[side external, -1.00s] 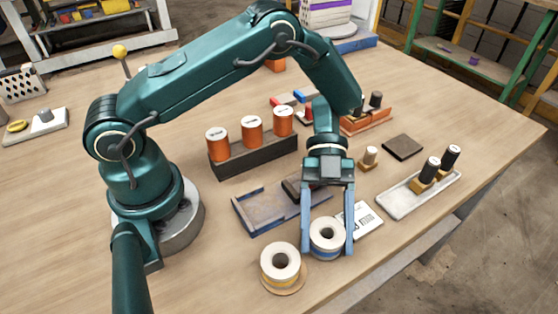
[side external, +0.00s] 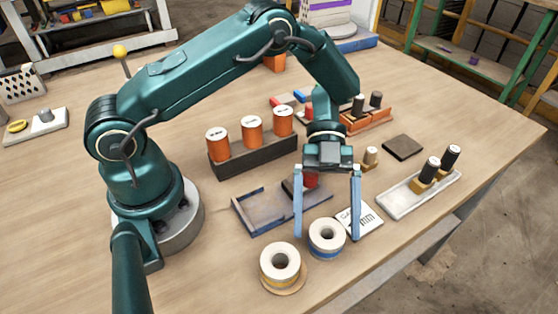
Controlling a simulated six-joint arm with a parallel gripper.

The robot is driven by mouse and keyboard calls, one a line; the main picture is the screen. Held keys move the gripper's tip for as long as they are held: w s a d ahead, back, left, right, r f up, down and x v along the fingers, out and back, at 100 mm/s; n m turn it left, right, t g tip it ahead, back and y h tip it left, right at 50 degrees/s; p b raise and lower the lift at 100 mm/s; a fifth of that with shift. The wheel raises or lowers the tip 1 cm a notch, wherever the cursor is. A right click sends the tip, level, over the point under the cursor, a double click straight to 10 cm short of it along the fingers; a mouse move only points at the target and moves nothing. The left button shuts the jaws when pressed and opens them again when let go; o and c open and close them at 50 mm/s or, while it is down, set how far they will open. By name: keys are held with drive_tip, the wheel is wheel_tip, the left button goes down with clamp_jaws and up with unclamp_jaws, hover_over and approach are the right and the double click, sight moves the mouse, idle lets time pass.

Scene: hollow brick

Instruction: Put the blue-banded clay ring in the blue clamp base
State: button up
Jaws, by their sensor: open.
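The blue-banded clay ring (side external: 327,240) is a pale, spool-like ring near the table's front edge. It stands upright with its hole facing up. Blue shows around its lower part; I cannot tell whether any of that is a base under it. A low blue base with raised edges (side external: 262,214), which looks like the blue clamp base, lies behind and left of the ring. My gripper (side external: 328,236) is open, with one blue finger on each side of the ring in the picture. The fingertips look a little above the table and apart from the ring.
A yellow-banded ring (side external: 280,262) on a tan disc stands close at the left. A grey tray (side external: 405,202) with dark-topped pegs is farther right. A dark rack (side external: 252,157) of orange cylinders stands behind.

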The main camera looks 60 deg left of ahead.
drive_tip(key=shift+o, duration=0.2)
drive_tip(key=v, duration=0.2)
drive_tip(key=shift+w+a+r, duration=0.1)
drive_tip(key=shift+w+a, duration=0.05)
drive_tip(key=shift+a, duration=0.05)
